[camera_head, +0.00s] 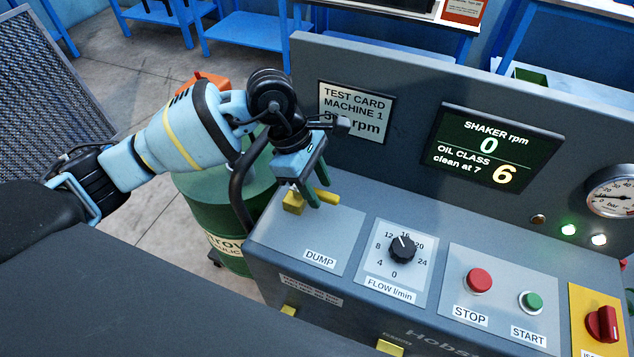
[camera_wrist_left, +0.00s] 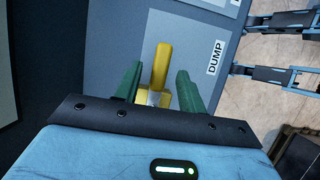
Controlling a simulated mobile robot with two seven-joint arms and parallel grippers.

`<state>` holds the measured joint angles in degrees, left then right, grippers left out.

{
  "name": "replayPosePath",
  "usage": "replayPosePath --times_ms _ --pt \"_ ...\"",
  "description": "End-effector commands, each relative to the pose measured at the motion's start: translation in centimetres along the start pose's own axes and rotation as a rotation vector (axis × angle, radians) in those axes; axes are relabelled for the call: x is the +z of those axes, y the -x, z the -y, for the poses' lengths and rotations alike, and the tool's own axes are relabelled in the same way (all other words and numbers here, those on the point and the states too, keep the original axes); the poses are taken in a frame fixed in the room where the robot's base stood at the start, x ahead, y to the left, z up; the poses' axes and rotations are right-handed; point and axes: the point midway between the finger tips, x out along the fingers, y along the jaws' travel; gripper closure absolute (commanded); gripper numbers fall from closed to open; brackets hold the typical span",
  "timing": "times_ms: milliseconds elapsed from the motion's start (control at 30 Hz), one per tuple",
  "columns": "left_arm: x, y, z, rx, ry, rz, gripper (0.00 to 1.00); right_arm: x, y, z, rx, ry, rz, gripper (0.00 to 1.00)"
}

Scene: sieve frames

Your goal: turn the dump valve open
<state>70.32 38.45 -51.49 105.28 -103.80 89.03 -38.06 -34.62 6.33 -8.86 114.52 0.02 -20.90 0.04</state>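The dump valve has a yellow handle (camera_head: 328,197) above the DUMP label (camera_head: 320,258) at the left end of the grey console. In the left wrist view the yellow handle (camera_wrist_left: 163,62) points away from the gripper, beside the sideways DUMP label (camera_wrist_left: 215,57). My left gripper (camera_head: 316,190) is over the valve with its green fingers pointing down. In the left wrist view its fingers (camera_wrist_left: 160,72) stand apart on either side of the handle, with a gap on each side. The gripper partly hides the valve's base. My right gripper is not in view.
The panel has a flow knob (camera_head: 402,249), a red STOP button (camera_head: 480,280), a green START button (camera_head: 531,302) and a red switch (camera_head: 603,325). A screen (camera_head: 493,147) reads shaker 0 and oil class 6. A green drum (camera_head: 233,215) stands left of the console.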

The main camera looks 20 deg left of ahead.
Motion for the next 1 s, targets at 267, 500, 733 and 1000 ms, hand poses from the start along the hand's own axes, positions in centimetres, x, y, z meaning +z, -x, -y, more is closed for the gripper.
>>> replayPosePath --times_ms 267,500,733,1000 --pt "0.00 -0.20 0.00 0.000 0.000 0.000 0.60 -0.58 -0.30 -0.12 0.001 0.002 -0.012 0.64" --pt "0.01 -0.17 0.00 0.000 0.000 0.001 0.90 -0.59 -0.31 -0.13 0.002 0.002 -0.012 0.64" --pt "0.02 -0.15 0.00 0.000 0.000 0.001 1.00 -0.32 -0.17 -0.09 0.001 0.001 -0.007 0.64" --pt "-0.49 0.03 0.25 -0.004 -0.009 0.001 1.00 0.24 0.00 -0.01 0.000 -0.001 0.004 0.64"
